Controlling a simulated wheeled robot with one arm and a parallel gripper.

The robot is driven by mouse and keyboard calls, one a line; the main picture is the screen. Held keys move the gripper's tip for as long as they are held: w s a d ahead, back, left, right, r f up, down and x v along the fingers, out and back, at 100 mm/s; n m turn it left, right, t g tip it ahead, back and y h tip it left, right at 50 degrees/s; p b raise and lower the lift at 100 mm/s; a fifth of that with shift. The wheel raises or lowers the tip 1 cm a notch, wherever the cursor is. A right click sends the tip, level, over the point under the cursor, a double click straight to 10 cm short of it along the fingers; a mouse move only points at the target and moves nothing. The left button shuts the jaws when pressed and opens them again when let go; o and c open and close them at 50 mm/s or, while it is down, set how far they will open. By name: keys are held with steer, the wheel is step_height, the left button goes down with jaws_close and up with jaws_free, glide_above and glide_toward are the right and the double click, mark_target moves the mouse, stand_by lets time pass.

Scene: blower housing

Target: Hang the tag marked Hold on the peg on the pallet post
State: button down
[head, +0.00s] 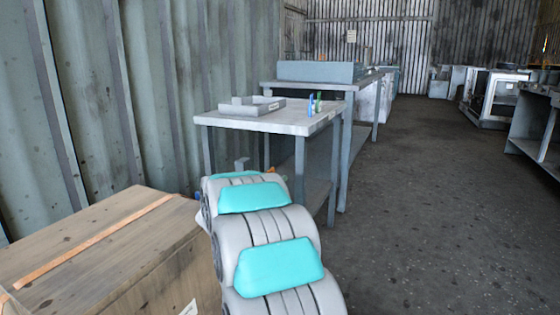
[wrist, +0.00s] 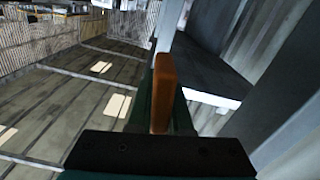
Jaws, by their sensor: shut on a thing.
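In the wrist view my gripper (wrist: 162,88) shows as a dark base with two dark green fingers. It is shut on an orange-brown flat thing (wrist: 163,75), seen nearly edge-on and sticking out past the fingers. No lettering shows on it, so I cannot tell whether it is the Hold tag. In the head view my own arm hides the gripper. I cannot make out the pallet post or its peg in either view.
A wooden crate (head: 95,245) with an orange strap stands at the lower left. A grey table (head: 265,124) bears a shallow tray (head: 252,107) and small blue and green items (head: 314,102). Another bench (head: 335,86) stands behind. Open floor (head: 430,200) lies to the right.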

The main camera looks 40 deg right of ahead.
steer(key=w, duration=0.1)
steer(key=w+p, duration=0.1)
steer(key=w+a+p, duration=0.1)
steer(key=w, duration=0.1)
steer(key=shift+f, duration=0.4)
stand_by(0.6)
stand_by(0.4)
steer(key=c, duration=0.8)
jaws_free()
steer(key=shift+o, duration=0.2)
